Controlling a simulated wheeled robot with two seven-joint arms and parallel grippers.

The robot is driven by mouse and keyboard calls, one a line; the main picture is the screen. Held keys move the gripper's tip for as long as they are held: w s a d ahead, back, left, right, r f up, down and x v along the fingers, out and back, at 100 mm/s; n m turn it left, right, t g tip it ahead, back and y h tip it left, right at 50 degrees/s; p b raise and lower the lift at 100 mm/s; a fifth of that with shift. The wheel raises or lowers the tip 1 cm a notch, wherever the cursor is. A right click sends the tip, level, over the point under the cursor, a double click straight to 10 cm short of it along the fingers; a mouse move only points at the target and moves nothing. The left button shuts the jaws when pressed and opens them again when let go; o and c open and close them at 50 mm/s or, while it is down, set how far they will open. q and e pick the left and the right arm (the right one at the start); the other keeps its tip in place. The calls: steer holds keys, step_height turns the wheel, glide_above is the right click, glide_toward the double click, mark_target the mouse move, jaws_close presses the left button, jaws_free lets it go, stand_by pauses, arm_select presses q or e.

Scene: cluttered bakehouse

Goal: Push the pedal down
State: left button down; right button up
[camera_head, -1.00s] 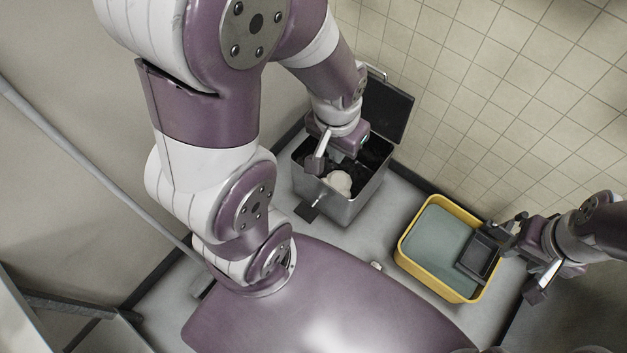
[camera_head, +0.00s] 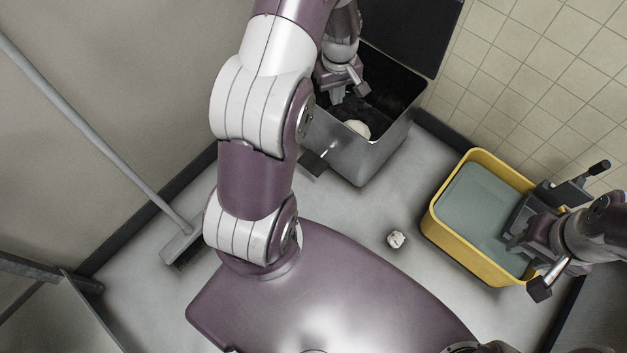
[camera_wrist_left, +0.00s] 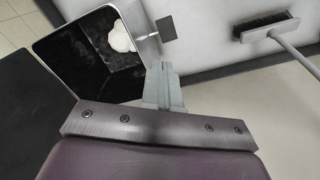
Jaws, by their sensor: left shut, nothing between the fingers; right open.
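The pedal (camera_head: 314,163) is a dark flat plate sticking out low from the front of a grey metal bin (camera_head: 365,160). In the left wrist view the pedal (camera_wrist_left: 167,27) shows beyond the fingertips. The bin's dark lid (camera_head: 415,30) stands open, and a white lump (camera_head: 357,129) lies inside. My left gripper (camera_head: 338,97) is over the bin's near left rim, higher than the pedal and apart from it. Its fingers (camera_wrist_left: 163,75) are shut and empty. My right gripper (camera_head: 515,232) is open over the yellow tub.
A yellow tub (camera_head: 452,252) with grey-green contents stands right of the bin. A crumpled white scrap (camera_head: 396,239) lies on the floor. A broom (camera_head: 178,243) leans at the left, its head also in the left wrist view (camera_wrist_left: 266,25). Tiled wall stands behind the bin.

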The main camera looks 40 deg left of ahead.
mark_target(313, 163)
arm_select(q)
steer(key=a+f+n+b, duration=0.2)
steer(key=f+b, duration=0.5)
steer(key=f, duration=0.7)
steer(key=w+a+f+n+b, duration=0.1)
steer(key=a+f+n+b, duration=0.1)
steer(key=f+b, duration=0.6)
steer(key=w+a+f+n+b, duration=0.1)
steer(key=a+f+b, duration=0.3)
steer(key=f, duration=1.7)
steer(key=shift+n+b, duration=0.5)
steer(key=shift+b, duration=1.6)
arm_select(e)
step_height(313, 163, down, 29)
steer(key=shift+r, duration=0.1)
